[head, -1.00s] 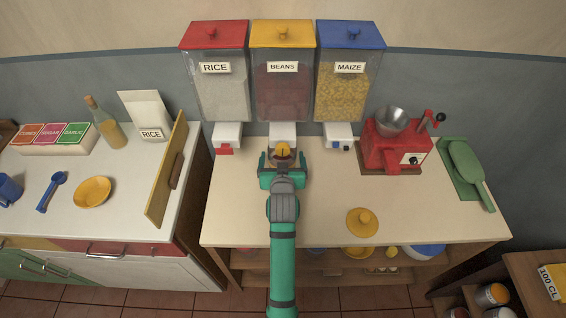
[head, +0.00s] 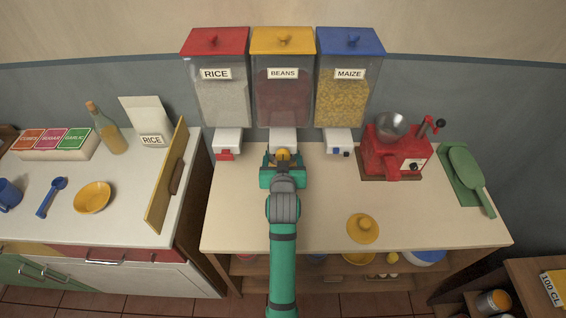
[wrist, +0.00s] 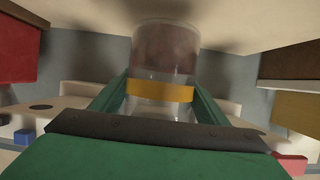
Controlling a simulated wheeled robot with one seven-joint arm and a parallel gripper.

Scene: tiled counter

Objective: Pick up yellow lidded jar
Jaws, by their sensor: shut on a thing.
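A clear jar with a yellow band (wrist: 160,91) and dark reddish-brown contents at one end is between my gripper's fingers in the wrist view. In the head view only its yellow part (head: 283,154) shows at the fingertips, just in front of the white spout of the beans dispenser. My gripper (head: 282,161) is shut on the jar. The green fingers press on both of its sides. The rest of the jar is hidden by my gripper in the head view. I cannot tell whether it is clear of the counter.
Rice (head: 217,90), beans (head: 283,97) and maize (head: 347,95) dispensers stand behind. A yellow lid with a knob (head: 363,228) lies on the counter at front right. A red grinder (head: 397,150) and a green scoop (head: 466,165) stand further right. The counter's left front is clear.

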